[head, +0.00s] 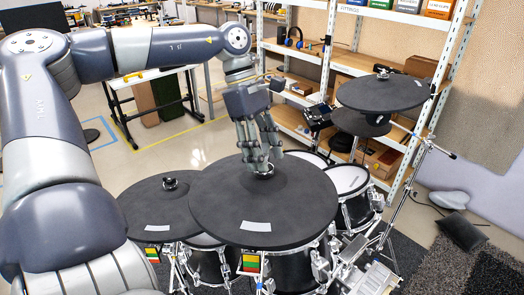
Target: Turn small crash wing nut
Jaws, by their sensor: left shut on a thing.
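A drum kit with dark mesh-pad cymbals stands in front of me. The large middle cymbal (264,203) has a wing nut (262,168) at its top centre, mostly hidden by my fingers. My left gripper (263,163) reaches down from above and is shut on that wing nut. A smaller cymbal (155,208) at the left has its own wing nut (170,183) in plain view, with no gripper near it. A third, raised cymbal (383,93) at the right has a nut (383,73) on top. My right gripper is not in view.
Drums (350,184) and metal stands sit below and beside the cymbals. White shelving (334,55) with boxes and tools stands behind. A white table (150,76) is at the back left. A dark cushion (461,231) lies on the floor at the right.

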